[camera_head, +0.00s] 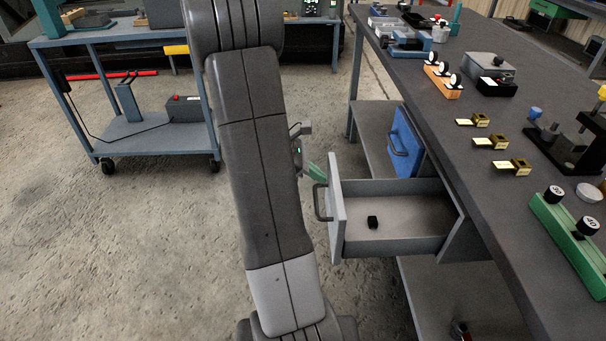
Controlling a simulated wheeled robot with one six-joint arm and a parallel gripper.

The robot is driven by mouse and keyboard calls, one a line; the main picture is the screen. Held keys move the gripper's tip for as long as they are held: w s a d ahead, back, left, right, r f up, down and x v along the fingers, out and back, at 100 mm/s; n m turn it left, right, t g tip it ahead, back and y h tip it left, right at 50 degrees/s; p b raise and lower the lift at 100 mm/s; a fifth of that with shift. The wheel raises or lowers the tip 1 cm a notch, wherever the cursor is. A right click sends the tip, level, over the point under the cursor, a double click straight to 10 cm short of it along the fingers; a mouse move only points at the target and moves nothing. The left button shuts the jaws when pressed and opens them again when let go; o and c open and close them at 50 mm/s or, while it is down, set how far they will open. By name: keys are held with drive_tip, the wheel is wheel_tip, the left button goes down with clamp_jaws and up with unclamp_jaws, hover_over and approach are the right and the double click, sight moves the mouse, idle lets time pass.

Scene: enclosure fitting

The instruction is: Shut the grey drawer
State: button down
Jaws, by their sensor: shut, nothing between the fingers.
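The grey drawer (337,225) is pulled out from under the workbench, with its front panel and bar handle (320,203) facing left. A small black block (373,222) lies inside it. My gripper (319,174) shows just right of my forearm, with green fingers close to the upper left of the drawer front, above the handle. The fingers are shut and hold nothing. My arm hides part of the gripper. I cannot tell whether the fingertips touch the drawer front.
A blue drawer front (405,143) with a handle is just behind the grey drawer. The workbench top (440,110) carries orange, brass and green fixtures. A blue-grey cart (140,135) stands at the left. The floor left of the drawer is clear apart from my arm.

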drive_tip(key=d, duration=2.4)
drive_tip(key=shift+d+b, duration=0.3)
drive_tip(key=shift+d, duration=0.05)
drive_tip(key=shift+r, duration=0.15)
